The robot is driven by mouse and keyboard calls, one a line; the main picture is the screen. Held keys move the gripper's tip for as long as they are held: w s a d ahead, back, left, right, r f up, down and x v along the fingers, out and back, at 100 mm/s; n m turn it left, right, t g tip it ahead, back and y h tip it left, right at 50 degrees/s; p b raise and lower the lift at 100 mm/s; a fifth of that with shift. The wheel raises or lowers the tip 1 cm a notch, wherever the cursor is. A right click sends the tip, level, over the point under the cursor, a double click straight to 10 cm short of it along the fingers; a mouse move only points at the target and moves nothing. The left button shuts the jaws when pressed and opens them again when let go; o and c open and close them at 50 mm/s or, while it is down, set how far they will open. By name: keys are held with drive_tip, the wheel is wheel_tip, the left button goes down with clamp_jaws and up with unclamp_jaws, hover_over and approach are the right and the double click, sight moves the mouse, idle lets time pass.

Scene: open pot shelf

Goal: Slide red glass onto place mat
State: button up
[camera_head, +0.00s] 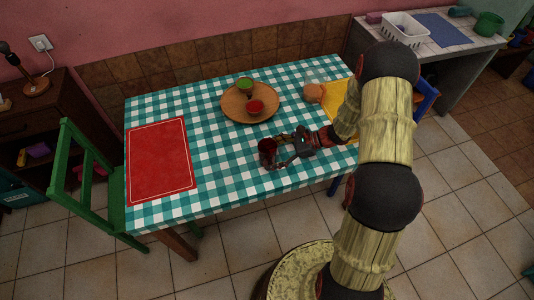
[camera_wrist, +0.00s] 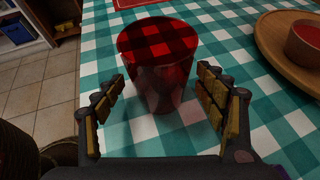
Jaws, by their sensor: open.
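The red glass (camera_wrist: 158,55) is see-through and stands upright on the checked tablecloth, near the table's front edge. It also shows in the head view (camera_head: 267,150), just left of my gripper (camera_head: 282,150). In the wrist view my gripper (camera_wrist: 160,98) is open, with one finger on each side of the glass's lower part. I cannot tell whether either finger touches it. The red place mat (camera_head: 160,160) with a pale border line lies flat at the left end of the table. Its edge shows at the top of the wrist view (camera_wrist: 140,3).
A round wooden tray (camera_head: 232,112) with a green bowl (camera_head: 245,84) and a red bowl (camera_head: 255,106) sits behind the glass. A yellow mat (camera_head: 337,98) lies at the right. Checked cloth (camera_head: 225,165) is clear between glass and red mat. A green chair (camera_head: 85,190) stands at the left.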

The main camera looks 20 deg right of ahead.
drive_tip(key=shift+c, duration=0.8)
drive_tip(key=c, duration=0.8)
